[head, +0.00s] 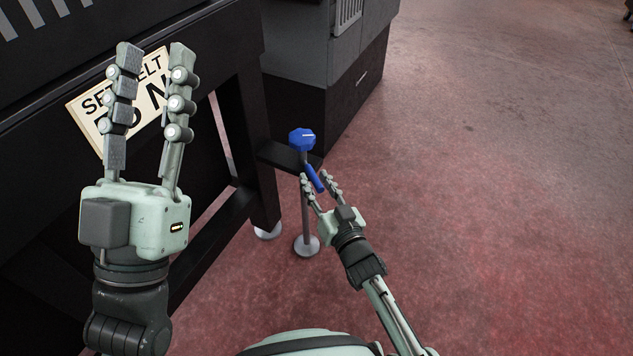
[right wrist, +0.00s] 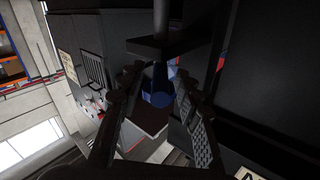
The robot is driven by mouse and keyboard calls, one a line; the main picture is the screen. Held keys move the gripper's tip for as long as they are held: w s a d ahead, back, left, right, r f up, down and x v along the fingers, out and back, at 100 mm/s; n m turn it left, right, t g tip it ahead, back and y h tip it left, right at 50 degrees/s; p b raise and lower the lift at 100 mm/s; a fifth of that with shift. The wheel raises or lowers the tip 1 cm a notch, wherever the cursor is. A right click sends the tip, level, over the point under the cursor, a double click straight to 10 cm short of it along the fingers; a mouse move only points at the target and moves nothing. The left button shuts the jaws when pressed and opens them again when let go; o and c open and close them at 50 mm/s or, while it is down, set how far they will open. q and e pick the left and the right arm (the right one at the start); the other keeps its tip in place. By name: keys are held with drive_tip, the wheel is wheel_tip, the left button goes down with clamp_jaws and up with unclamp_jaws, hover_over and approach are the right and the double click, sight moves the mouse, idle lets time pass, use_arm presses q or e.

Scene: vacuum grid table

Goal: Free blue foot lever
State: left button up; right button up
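The blue foot lever (head: 315,178) is a short blue bar sloping down toward me, below a blue knob (head: 301,139) at the table's near right corner. My right gripper (head: 317,178) is at the lever's lower end, with a finger on either side of it. In the right wrist view the lever's blue end (right wrist: 158,94) shows between the spread fingers; I see no firm contact. My left gripper (head: 150,52) is open, empty and upright, well to the left in front of the dark table frame.
The dark table (head: 215,60) with legs and a lower beam fills the left. Its sign (head: 150,105) is partly hidden by my left fingers. A round metal foot (head: 306,246) stands below the lever. A dark cabinet (head: 335,100) is behind; the red floor to the right is clear.

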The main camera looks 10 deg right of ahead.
use_arm(q)
drive_tip(key=shift+r, duration=0.1)
use_arm(e)
drive_tip(key=v, duration=0.7)
drive_tip(key=shift+s, duration=0.25)
